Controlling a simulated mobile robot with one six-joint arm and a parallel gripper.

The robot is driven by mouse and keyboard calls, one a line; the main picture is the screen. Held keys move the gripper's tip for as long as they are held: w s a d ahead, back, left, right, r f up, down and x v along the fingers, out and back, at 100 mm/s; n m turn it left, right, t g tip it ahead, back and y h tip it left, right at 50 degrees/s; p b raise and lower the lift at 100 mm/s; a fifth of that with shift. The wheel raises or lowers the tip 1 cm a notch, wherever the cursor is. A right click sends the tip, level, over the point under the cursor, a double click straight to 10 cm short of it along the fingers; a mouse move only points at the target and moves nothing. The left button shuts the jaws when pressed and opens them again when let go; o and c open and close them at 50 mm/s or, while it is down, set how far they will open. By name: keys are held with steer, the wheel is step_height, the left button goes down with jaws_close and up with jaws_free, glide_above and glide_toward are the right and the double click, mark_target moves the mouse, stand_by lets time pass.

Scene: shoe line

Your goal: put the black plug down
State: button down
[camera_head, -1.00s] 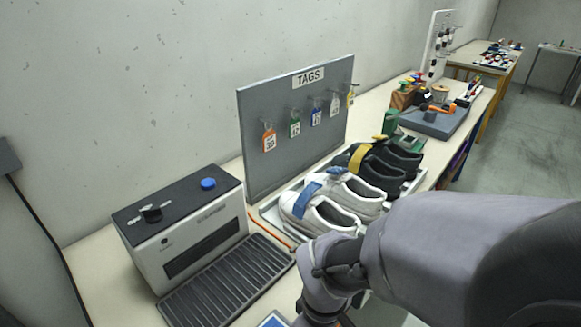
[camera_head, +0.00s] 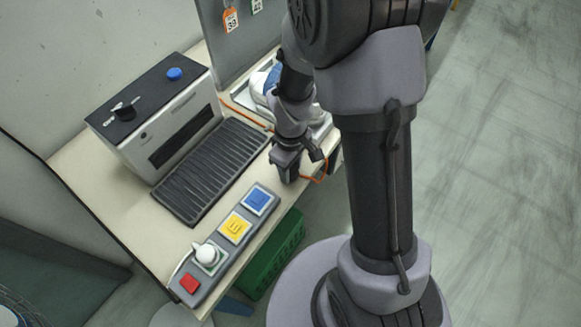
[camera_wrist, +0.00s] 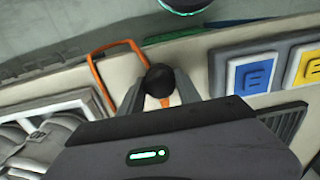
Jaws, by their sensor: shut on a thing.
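The black plug (camera_wrist: 160,78) is between the two fingertips of my gripper (camera_wrist: 163,92) in the wrist view, with a bit of orange just below it. My gripper is shut on it. An orange cable (camera_wrist: 93,74) loops over the pale table beside the plug. In the head view my gripper (camera_head: 287,172) points down at the table's front edge, right of the black ribbed mat. The plug is hidden there, and orange cable (camera_head: 321,174) shows beside the gripper. I cannot tell whether the plug touches the table.
A button panel (camera_head: 218,252) with blue, yellow and red squares and a white knob lies along the front edge. The ribbed mat (camera_head: 205,175) lies before a machine (camera_head: 150,125) with a blue button. White shoes (camera_head: 262,82) stand behind my gripper. A green crate (camera_head: 272,258) is below the table.

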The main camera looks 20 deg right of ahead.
steer(key=shift+f, duration=0.1)
steer(key=c, duration=0.8)
jaws_free()
steer(key=shift+c, duration=0.2)
